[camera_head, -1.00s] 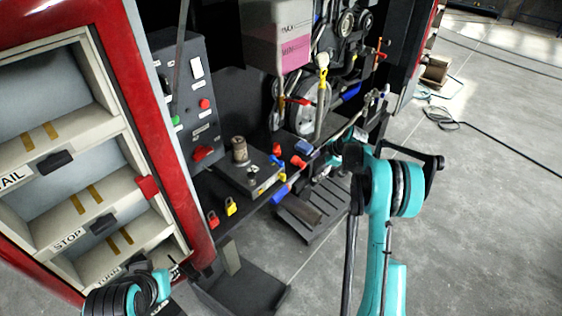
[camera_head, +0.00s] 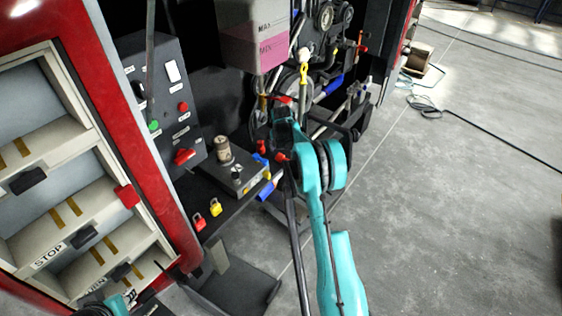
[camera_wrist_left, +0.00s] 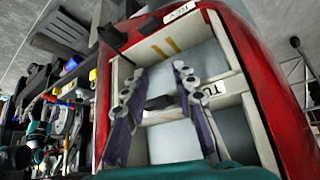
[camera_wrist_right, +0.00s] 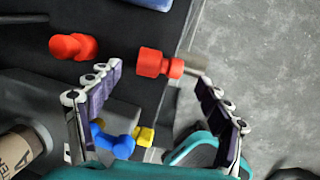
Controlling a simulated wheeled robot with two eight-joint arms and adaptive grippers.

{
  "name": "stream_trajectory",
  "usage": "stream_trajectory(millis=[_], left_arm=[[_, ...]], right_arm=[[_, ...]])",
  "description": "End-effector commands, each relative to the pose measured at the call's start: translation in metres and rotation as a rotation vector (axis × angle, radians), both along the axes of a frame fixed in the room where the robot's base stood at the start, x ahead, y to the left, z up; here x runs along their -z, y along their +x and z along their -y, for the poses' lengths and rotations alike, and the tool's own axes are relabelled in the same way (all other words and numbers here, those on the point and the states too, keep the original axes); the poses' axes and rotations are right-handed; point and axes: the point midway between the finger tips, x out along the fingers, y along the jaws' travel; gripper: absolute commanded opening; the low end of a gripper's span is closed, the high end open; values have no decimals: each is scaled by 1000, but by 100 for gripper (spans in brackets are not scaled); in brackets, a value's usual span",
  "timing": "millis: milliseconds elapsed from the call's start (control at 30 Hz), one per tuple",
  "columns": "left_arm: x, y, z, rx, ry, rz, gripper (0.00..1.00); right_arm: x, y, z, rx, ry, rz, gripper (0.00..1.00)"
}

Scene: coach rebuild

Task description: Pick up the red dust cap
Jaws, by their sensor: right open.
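In the right wrist view a red cylindrical piece (camera_wrist_right: 153,63) with a short grey stub lies between and just beyond the fingertips of my right gripper (camera_wrist_right: 158,73), which is open and empty. A second red rounded piece (camera_wrist_right: 73,46) lies outside the left finger. I cannot tell for certain which is the dust cap. In the head view red pieces show beside my right wrist (camera_head: 282,157) and near the block (camera_head: 262,146); my arm hides the fingertips there. My left gripper (camera_wrist_left: 158,70) is open and empty, facing the cream shelf.
A blue piece (camera_wrist_right: 118,143) and yellow piece (camera_wrist_right: 144,136) lie close to the right gripper's left finger. A dark block with a brown cylinder (camera_head: 223,150) stands left. Red (camera_head: 200,222) and yellow (camera_head: 215,207) padlocks hang at the shelf front.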

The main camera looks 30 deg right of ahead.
Motion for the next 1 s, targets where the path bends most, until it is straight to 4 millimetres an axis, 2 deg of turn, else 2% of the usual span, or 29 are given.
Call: stream_trajectory(millis=[33, 167, 400, 433, 567, 600, 1000], left_arm=[[9, 0, 0, 0, 0, 0, 28], [16, 0, 0, 0, 0, 0, 28], [15, 0, 0, 0, 0, 0, 28], [15, 0, 0, 0, 0, 0, 28], [15, 0, 0, 0, 0, 0, 28], [15, 0, 0, 0, 0, 0, 28], [14, 0, 0, 0, 0, 0, 28]], right_arm=[[13, 2, 3, 1, 0, 0, 78], [30, 6, 6, 1, 0, 0, 78], [32, 7, 6, 1, 1, 1, 78], [32, 7, 6, 1, 1, 1, 75], [32, 8, 6, 1, 1, 1, 41], [32, 8, 6, 1, 1, 1, 38], [29, 7, 6, 1, 2, 1, 37]])
